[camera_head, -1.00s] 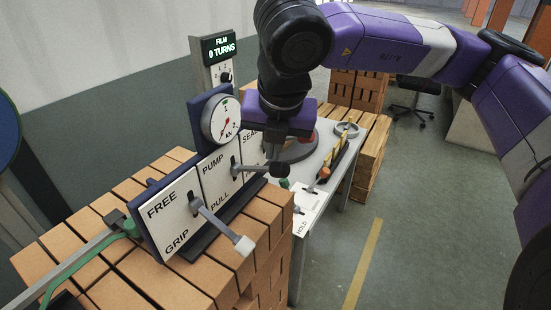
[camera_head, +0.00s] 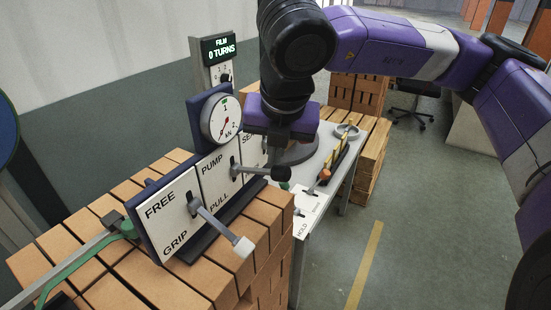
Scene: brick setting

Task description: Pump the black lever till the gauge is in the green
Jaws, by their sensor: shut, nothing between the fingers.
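The pump lever, a grey rod with a black knob (camera_head: 280,173), sticks out from the PUMP / PULL plate (camera_head: 214,182). Its rod is roughly level. The round gauge (camera_head: 221,118) stands above the plate. Its red needle points to the lower left, away from the small green mark at the top of the dial. My gripper (camera_head: 285,148) is shut and empty, pointing down just above and behind the black knob. Its fingertips are largely hidden, so I cannot tell whether they touch the lever.
A white-tipped lever (camera_head: 242,246) on the FREE / GRIP plate (camera_head: 165,213) juts out at the left. A display (camera_head: 221,46) reads FILM 0 TURNS. The panel stands on stacked bricks (camera_head: 130,262).

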